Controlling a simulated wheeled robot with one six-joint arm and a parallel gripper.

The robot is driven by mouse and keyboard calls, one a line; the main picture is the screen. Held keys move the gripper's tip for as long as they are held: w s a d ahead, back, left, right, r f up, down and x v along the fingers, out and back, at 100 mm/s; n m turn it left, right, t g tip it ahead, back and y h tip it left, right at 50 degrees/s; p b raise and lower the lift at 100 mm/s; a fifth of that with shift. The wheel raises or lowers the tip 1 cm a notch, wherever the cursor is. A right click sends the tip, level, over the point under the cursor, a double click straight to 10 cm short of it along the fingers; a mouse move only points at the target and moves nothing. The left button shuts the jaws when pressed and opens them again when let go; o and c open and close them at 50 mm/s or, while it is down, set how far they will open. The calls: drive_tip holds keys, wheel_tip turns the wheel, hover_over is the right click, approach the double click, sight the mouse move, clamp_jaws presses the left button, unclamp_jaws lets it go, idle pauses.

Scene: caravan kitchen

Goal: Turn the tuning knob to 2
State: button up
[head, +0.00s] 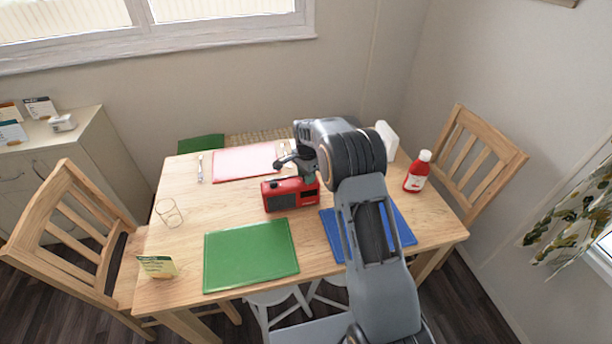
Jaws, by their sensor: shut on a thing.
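A red radio (291,196) with a dark front panel stands upright near the middle of the wooden table. My gripper (288,164) is at the radio's top, reaching in from above and behind it. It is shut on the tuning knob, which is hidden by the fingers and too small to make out. The number that the knob points to cannot be read.
A green mat (250,255) lies in front of the radio, a blue mat (405,232) to its right beneath my arm, and a pink mat (243,163) behind. A glass (168,212) stands left; a red bottle (417,172) stands right.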

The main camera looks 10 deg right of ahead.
idle(0.3)
drive_tip(key=o, duration=0.9)
drive_tip(key=shift+o, duration=0.2)
drive_tip(key=shift+r, duration=0.15)
wheel_tip(320, 180, up, 14)
drive_tip(key=shift+f+b, duration=0.2)
drive_tip(key=shift+b, duration=0.1)
